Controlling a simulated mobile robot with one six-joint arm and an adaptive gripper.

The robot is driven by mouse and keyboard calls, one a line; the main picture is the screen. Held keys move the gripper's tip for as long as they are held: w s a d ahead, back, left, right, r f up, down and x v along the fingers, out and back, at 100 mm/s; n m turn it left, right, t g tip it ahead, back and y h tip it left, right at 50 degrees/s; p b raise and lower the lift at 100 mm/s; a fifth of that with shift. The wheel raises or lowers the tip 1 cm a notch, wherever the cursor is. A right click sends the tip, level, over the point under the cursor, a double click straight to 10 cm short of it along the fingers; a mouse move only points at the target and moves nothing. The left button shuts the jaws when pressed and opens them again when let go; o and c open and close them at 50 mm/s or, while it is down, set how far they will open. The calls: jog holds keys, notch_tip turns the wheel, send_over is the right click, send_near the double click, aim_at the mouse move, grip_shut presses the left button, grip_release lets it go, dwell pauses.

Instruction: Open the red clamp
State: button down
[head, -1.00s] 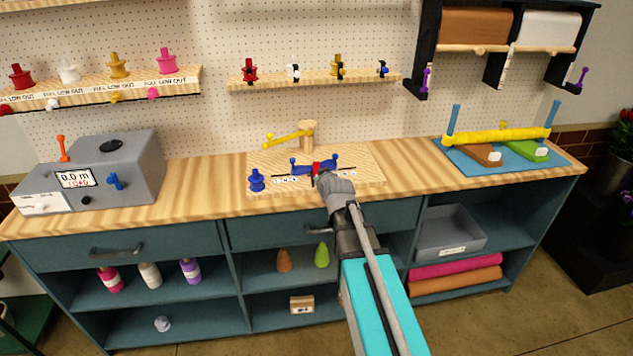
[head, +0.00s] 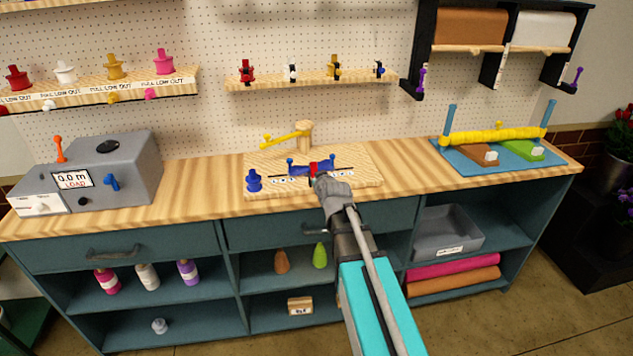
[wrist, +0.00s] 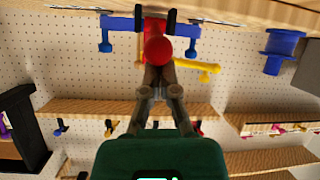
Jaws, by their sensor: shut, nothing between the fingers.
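The red clamp (head: 314,168) sits at the middle of a blue bar fixture (head: 297,170) on a wooden board on the counter. In the wrist view its rounded red end (wrist: 158,50) faces the camera, with dark upright pieces on both sides of the red body. My gripper (head: 318,181) is at the clamp's near side. In the wrist view my gripper's fingers (wrist: 157,72) are together right at the red end. They hold nothing. Whether they touch the red end cannot be told. My gripper hides part of the clamp in the head view.
A blue spool (head: 253,181) stands left of the fixture. A wooden post with a yellow arm (head: 286,139) stands behind it. A grey load box (head: 105,170) is at the left and a blue mat (head: 465,160) at the right.

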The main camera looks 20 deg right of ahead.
jog(key=shift+w+r+p, duration=0.95)
jog(key=shift+r+p, duration=0.9)
jog(key=shift+r, duration=0.05)
jog(key=s+r+p, duration=0.1)
jog(key=s, duration=0.8)
jog(key=shift+s+a+r+p, duration=0.3)
jog(key=shift+s+a, duration=0.05)
jog(key=shift+a, duration=0.05)
jog(key=s+a+f+g, duration=0.2)
jog(key=s+f+g, duration=0.3)
jog(key=s, duration=0.3)
jog(key=s+a+f+m+g, duration=0.1)
jog(key=s+a+f+g, duration=0.2)
jog(key=s+f+g, duration=0.3)
jog(key=s+g, duration=0.2)
jog(key=s, duration=0.1)
jog(key=shift+a+m, duration=0.3)
